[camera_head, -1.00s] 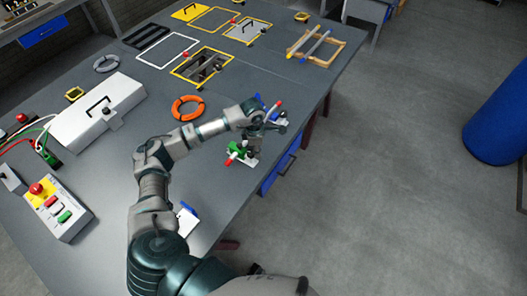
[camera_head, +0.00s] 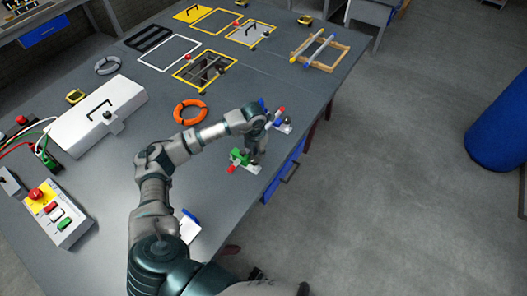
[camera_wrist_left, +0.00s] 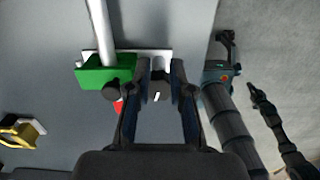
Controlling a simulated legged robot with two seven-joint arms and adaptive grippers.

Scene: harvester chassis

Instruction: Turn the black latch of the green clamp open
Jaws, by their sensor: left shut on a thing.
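The green clamp (camera_head: 239,156) sits on a white plate near the table's right edge, with a red tip beside it. In the left wrist view the clamp's green block (camera_wrist_left: 92,74) is left of my fingers, with a white bar rising from it. My left gripper (camera_head: 257,150) points down just right of the green block. In the wrist view its two fingers (camera_wrist_left: 162,78) stand on either side of the small black latch (camera_wrist_left: 160,90), shut on it. The fingers partly hide the latch, and the arm hides part of the clamp in the head view.
A blue-and-red-tipped piece on a white plate (camera_head: 284,128) is close behind my gripper. An orange ring (camera_head: 189,112), a white case (camera_head: 97,115) and a button box (camera_head: 57,218) lie left. The table's edge and a blue drawer (camera_head: 282,171) are close on the right.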

